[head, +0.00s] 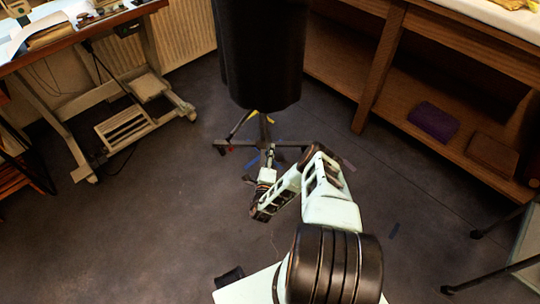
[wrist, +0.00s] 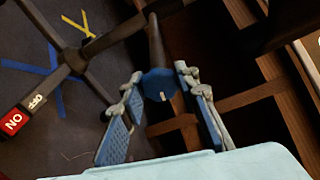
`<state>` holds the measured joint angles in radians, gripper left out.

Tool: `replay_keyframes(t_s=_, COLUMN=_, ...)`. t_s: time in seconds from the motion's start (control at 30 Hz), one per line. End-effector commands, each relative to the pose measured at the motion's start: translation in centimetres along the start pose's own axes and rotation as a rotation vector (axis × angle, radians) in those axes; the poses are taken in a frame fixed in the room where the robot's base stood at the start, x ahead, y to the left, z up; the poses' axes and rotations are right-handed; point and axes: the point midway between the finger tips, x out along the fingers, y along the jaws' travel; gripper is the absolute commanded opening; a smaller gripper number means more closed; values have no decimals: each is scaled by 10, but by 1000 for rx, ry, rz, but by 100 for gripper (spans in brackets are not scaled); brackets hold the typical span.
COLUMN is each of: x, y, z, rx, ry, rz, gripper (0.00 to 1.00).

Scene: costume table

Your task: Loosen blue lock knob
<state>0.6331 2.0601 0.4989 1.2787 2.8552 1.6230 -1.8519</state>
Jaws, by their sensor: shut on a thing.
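The blue lock knob (wrist: 158,86) sits on the dark post (wrist: 155,45) of a stand in the wrist view. It is round, with a small pale mark on its face. My gripper (wrist: 160,76) has a blue-padded finger on each side of the knob and is shut on it. In the head view my gripper (head: 268,158) is low at the stand's post, below the large black cylinder (head: 262,55). The knob is too small to make out there.
The stand's dark legs (head: 235,146) spread over the grey floor; one carries a red label (wrist: 14,121). A wooden shelf unit (head: 385,70) stands at right, a table with a pale frame (head: 85,105) at left.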

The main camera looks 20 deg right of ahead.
Motion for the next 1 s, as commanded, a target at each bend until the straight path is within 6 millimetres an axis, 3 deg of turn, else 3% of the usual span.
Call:
replay_keyframes(t_s=0.4, x=0, y=0, z=0, rx=-144, ry=-1, rz=-37, gripper=5)
replay_keyframes(t_s=0.87, x=0, y=0, z=0, rx=-154, ry=-1, rz=-40, gripper=5)
replay_keyframes(t_s=0.9, x=0, y=0, z=0, rx=-154, ry=-1, rz=-39, gripper=32)
replay_keyframes(t_s=1.0, x=0, y=0, z=0, rx=-153, ry=-1, rz=-39, gripper=43)
